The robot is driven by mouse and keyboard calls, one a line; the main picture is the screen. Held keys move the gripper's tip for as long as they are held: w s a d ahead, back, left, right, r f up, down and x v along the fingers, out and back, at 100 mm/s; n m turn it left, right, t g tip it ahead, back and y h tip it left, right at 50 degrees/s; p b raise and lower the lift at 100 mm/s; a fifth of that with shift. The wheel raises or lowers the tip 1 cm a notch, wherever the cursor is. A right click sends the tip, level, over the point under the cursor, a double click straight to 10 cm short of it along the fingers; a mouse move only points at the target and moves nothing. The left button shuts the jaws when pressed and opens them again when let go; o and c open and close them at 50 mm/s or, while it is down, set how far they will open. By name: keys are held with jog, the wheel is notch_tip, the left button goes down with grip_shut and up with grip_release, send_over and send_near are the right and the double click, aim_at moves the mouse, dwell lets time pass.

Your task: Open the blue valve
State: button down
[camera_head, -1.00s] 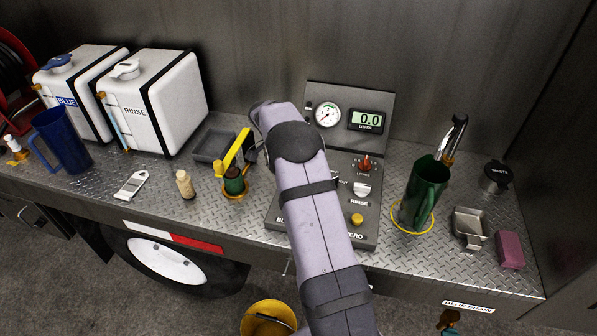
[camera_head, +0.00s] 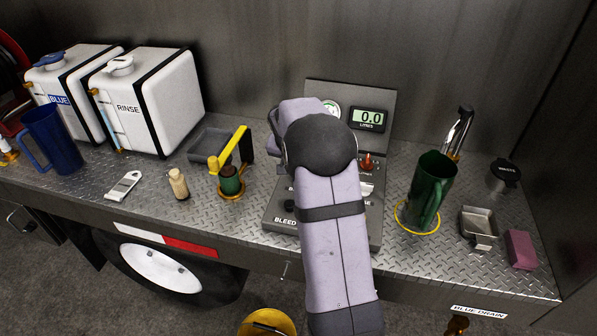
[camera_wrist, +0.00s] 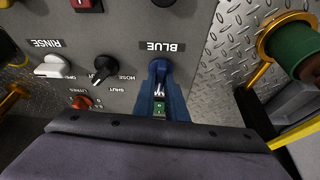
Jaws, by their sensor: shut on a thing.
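In the wrist view, the blue valve (camera_wrist: 159,66) sits on the grey panel (camera_wrist: 120,30) below its BLUE label, which appears upside down. My gripper (camera_wrist: 160,92) is at the valve, shut on its blue handle. The fingers and the handle overlap there, so the exact contact and the handle's angle are hard to tell. In the head view my arm hides both the valve and my gripper.
The white rinse valve (camera_wrist: 52,66), a black selector knob (camera_wrist: 104,68) and a red knob (camera_wrist: 81,102) share the panel. The display (camera_head: 368,119) reads 0.0. A green jug (camera_head: 432,185) stands right of the panel. A yellow-handled green item (camera_head: 231,180) stands left.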

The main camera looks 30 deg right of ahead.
jog(key=shift+d+r+n, duration=0.1)
jog(key=shift+n, duration=0.5)
jog(key=shift+t, duration=0.3)
jog(key=c, duration=1.8)
grip_release()
jog(key=shift+r, duration=0.1)
jog(key=b+v, duration=0.2)
jog(key=v, duration=0.5)
jog(key=s+a+f+n+g+y, duration=0.1)
jog(key=s+a+f+n, duration=0.3)
jog(key=s+a, duration=0.6)
jog(key=s+a+f+n+g+y, duration=0.2)
jog(key=s+a+f+n, duration=0.3)
jog(key=s+a, duration=0.5)
jog(key=s+f, duration=0.1)
jog(key=s, duration=0.6)
jog(key=shift+a+f+y, duration=0.3)
jog(key=shift+a, duration=0.1)
